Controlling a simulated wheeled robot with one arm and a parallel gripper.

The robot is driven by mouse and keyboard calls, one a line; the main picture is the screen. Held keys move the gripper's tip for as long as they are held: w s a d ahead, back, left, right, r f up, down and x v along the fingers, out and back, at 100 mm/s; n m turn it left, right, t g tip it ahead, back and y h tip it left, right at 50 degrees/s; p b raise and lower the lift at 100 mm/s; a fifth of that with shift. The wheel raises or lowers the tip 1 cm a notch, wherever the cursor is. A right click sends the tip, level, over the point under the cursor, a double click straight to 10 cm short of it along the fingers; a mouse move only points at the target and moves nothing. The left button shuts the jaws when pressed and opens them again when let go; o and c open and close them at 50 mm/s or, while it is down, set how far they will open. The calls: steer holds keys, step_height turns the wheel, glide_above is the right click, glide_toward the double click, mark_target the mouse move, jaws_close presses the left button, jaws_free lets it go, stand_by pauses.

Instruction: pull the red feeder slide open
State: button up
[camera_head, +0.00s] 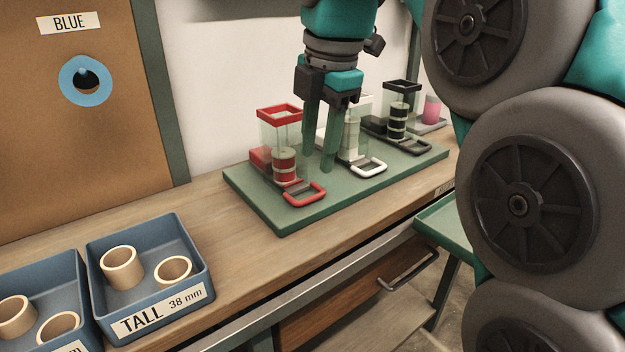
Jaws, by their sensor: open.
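The red feeder (279,125) stands at the left end of a green base board (292,223). It has a red frame around a clear box, with a banded roll (285,165) low at its front. Its red slide handle (305,195) is a loop that points toward the board's front edge. I cannot tell how far the slide is out. My gripper (319,165) points down with its two green fingers apart and nothing visible between them. In the picture it is just right of the red feeder, above and behind the red handle. It partly covers the white feeder (352,135).
The white feeder's handle (368,167) and a black feeder (399,120) stand to the right on the board. A pink item (432,108) is beyond. Blue bins with tan rings (205,247) are at left. Bench top between bins and board is clear.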

mark_target(312, 196)
steer(key=f+b, duration=0.1)
steer(key=f, duration=0.1)
steer(key=f+b, duration=0.1)
steer(key=f, duration=0.2)
steer(key=shift+w+a+b, duration=0.15)
steer(key=shift+w+b, duration=0.05)
steer(key=shift+b, duration=0.15)
steer(key=shift+w+a+f, duration=0.1)
steer(key=shift+w+f, duration=0.05)
steer(key=shift+f, duration=0.4)
steer(key=shift+w+a+f, duration=0.1)
steer(key=shift+f, duration=0.45)
jaws_close()
